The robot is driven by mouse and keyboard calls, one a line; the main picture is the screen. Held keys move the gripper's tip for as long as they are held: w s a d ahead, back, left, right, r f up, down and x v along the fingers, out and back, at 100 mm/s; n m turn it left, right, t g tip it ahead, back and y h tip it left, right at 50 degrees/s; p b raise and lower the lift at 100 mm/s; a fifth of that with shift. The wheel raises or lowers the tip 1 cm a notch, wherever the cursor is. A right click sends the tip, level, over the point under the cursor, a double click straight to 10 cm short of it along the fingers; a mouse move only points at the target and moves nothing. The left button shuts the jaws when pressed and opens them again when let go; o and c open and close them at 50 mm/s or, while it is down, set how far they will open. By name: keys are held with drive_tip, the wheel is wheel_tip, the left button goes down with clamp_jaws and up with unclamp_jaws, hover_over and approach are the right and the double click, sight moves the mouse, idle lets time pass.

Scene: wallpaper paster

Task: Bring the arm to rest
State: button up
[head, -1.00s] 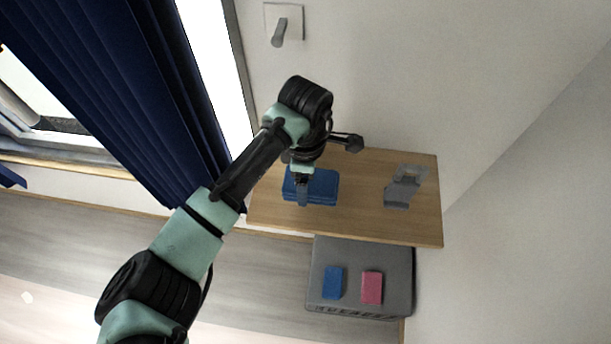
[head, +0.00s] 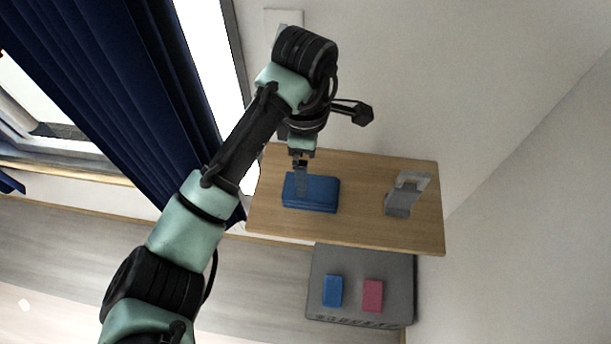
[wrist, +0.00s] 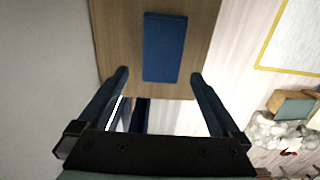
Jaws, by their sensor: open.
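My gripper (head: 300,165) hangs above the wooden table, over the back edge of a blue box-like block in the head view. In the wrist view my gripper (wrist: 160,85) has its two fingers spread wide apart with nothing between them. The blue block (head: 318,193) lies on the table; it also shows in the wrist view (wrist: 164,47), beyond the fingertips and apart from them. My arm reaches up from the lower left in the head view.
The wooden table (head: 365,232) also holds a grey stand-like object (head: 402,200) at its right. Below it is a grey box (head: 362,260) with a small blue block (head: 332,291) and a pink block (head: 372,295) on top. A dark blue curtain (head: 100,80) hangs left, beside a wall.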

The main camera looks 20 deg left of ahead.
drive_tip(key=shift+r+p, duration=0.6)
drive_tip(key=shift+r, duration=1.65)
